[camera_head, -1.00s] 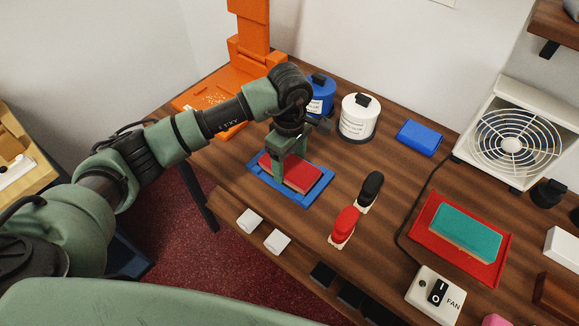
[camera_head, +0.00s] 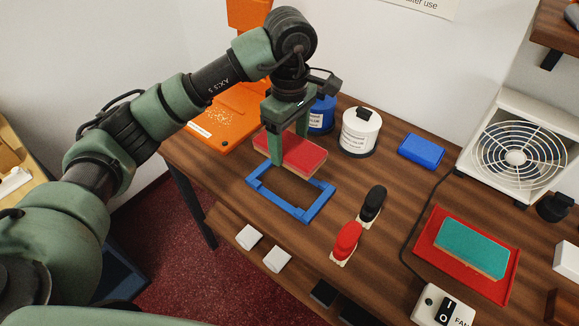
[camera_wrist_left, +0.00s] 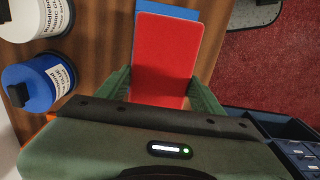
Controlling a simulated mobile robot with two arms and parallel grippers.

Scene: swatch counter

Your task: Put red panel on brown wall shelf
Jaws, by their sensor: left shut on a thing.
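The red panel (camera_head: 306,154) is a flat board with a red top and a pale edge. My left gripper (camera_head: 289,150) is shut on it and holds it above the blue frame (camera_head: 315,213), which lies empty on the counter. In the left wrist view the red panel (camera_wrist_left: 166,55) sits between the two green fingers (camera_wrist_left: 160,90), with part of the blue frame (camera_wrist_left: 190,14) beyond it. A brown wall shelf (camera_head: 560,28) shows only in part at the top right. My right gripper is in no view.
A blue tub (camera_head: 321,115) and a white tub (camera_head: 359,133) stand close behind the panel. Red (camera_head: 346,240) and black (camera_head: 373,204) handled tools, a blue block (camera_head: 421,151), a fan (camera_head: 515,150) and a red tray (camera_head: 430,262) with a teal panel (camera_head: 470,247) occupy the counter.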

